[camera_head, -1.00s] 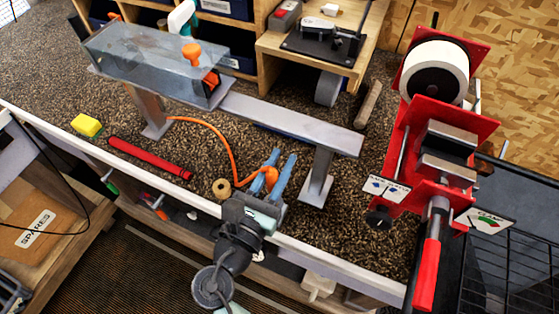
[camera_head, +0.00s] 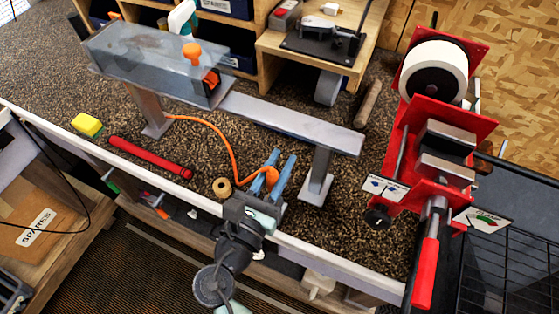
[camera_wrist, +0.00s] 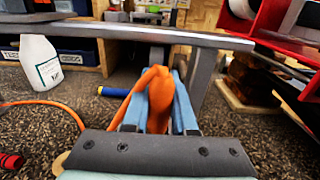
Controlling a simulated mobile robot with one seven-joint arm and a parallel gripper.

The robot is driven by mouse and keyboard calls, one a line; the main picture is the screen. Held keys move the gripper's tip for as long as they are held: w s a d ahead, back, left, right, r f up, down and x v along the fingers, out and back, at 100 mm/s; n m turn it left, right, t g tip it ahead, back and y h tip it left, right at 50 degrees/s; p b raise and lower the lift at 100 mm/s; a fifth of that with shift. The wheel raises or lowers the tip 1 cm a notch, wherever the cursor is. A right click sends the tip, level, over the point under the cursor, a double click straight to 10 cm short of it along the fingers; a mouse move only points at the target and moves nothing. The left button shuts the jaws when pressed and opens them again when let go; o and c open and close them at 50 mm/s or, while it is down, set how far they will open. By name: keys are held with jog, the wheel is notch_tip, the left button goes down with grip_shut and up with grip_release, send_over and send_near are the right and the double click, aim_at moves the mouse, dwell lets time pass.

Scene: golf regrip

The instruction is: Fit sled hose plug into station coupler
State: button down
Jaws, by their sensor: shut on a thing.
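My gripper (camera_head: 276,172) has two blue fingers and is shut on the orange hose plug (camera_wrist: 159,97), which stands between the fingers in the wrist view. In the head view the plug is partly hidden by the fingers. The orange hose (camera_head: 224,138) runs from under the left part of the grey rail to the plug. The gripper is over the bench near its front edge, left of the rail's right leg (camera_head: 319,172). I cannot make out the station coupler for certain in either view.
The grey rail (camera_head: 290,120) crosses behind the gripper, carrying a clear-walled box (camera_head: 140,62). A tape roll (camera_head: 222,187), red tube (camera_head: 150,157) and yellow block (camera_head: 87,124) lie to the left. A red vise station (camera_head: 440,130) stands at right. Bench between leg and vise is mostly clear.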

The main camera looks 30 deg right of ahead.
jog(key=shift+f+b, duration=0.9)
jog(key=shift+f, duration=0.6)
jog(key=c, duration=0.6)
grip_release()
jog(key=shift+c, duration=0.2)
jog(key=b+v, duration=0.2)
jog(key=v, duration=1.1)
jog(key=shift+w+d, duration=0.1)
